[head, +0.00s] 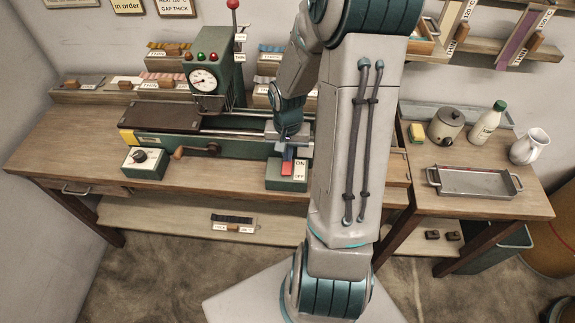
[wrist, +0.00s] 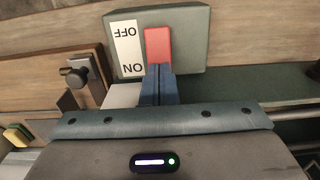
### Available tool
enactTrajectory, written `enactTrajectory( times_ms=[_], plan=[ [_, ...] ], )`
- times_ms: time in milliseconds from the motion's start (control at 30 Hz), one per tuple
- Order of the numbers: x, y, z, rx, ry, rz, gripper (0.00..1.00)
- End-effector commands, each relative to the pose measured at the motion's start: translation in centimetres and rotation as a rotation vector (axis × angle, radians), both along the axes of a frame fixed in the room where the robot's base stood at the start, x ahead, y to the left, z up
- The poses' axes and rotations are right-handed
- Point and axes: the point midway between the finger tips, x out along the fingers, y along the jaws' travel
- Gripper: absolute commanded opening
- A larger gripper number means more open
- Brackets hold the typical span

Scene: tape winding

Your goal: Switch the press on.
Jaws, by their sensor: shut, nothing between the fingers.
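The green press (head: 205,85) stands on the bench, with a round gauge (head: 204,80) on its column. Its switch box (head: 287,183) is at the bench's front edge, with a white ON/OFF label (head: 300,171). In the wrist view the switch box (wrist: 190,45) is large, and the label (wrist: 127,48) reads upside down. A red switch (wrist: 158,47) shows beside the label, mostly at the OFF end. My gripper (wrist: 157,75) is shut and empty. Its blue fingertips meet or overlap the switch's ON-side end; contact is unclear. They hide that end, so the tilt is unclear.
A box with a dark knob (head: 147,157) and a crank handle (head: 180,152) are left of the switch box. A side table at right holds a metal tray (head: 475,181), a pot (head: 446,125), a bottle (head: 487,123) and a jug (head: 529,146).

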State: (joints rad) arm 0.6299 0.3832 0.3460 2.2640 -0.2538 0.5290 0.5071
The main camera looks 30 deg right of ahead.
Motion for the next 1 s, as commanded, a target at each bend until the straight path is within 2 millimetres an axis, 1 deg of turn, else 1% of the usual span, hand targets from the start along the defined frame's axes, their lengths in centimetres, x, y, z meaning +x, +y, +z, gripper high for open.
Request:
enactTrajectory(
  times_ms=[500,600,767,1000],
  plan=[
    [0.0,0.0,-0.9,0.001,0.001,0.000,0.00],
    [0.0,0.0,-0.7,0.001,0.001,0.000,0.00],
    [0.0,0.0,0.1,0.000,0.000,0.000,0.00],
    [0.0,0.0,2.2,-0.001,0.001,-0.001,0.00]
  ],
)
